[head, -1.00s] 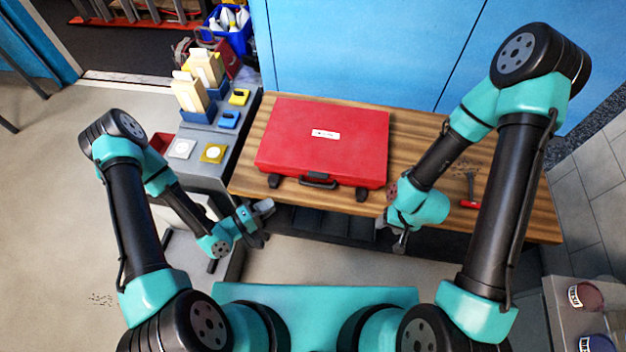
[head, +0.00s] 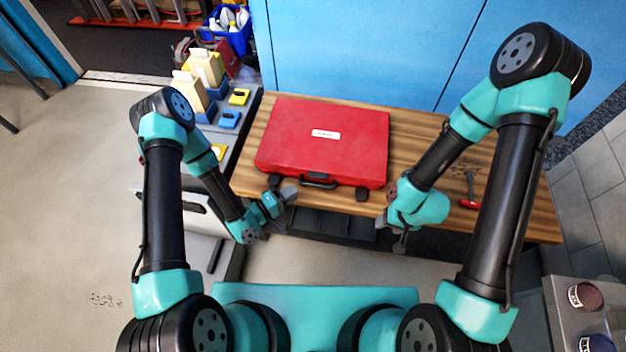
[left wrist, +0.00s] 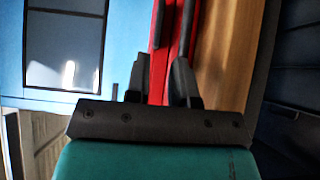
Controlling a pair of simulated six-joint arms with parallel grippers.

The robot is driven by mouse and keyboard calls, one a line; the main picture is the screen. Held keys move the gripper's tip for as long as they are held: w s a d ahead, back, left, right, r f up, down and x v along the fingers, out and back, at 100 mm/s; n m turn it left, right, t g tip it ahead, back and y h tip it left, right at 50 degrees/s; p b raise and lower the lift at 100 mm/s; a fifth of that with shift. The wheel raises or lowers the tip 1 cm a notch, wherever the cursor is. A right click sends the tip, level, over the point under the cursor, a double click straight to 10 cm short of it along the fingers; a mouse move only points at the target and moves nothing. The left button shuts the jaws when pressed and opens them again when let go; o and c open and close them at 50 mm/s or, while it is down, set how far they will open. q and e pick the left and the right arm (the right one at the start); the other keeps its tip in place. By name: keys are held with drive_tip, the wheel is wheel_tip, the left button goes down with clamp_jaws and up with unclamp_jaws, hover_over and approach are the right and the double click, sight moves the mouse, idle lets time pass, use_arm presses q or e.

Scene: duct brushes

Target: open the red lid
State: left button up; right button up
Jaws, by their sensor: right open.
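The red lid (head: 320,150) is the top of a closed red case lying flat on the wooden bench. A white label is on it, and a black handle (head: 318,181) is at its front edge between two dark latches. My left gripper (head: 283,195) is just in front of the case's front left, near the left latch. In the left wrist view its fingers (left wrist: 158,78) stand apart with the red case (left wrist: 174,65) beyond them; contact cannot be told. My right gripper (head: 399,242) is open and empty, low at the bench's front edge, right of the case.
The wooden bench (head: 420,150) has free room right of the case, where a red-handled hammer (head: 470,190) lies. Blue panels (head: 370,50) stand behind. A grey side table with bins and small blocks (head: 228,118) is at the left.

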sight(317, 178)
use_arm(q)
drive_tip(key=x, duration=0.9)
drive_tip(key=shift+c, duration=0.2)
clamp_jaws()
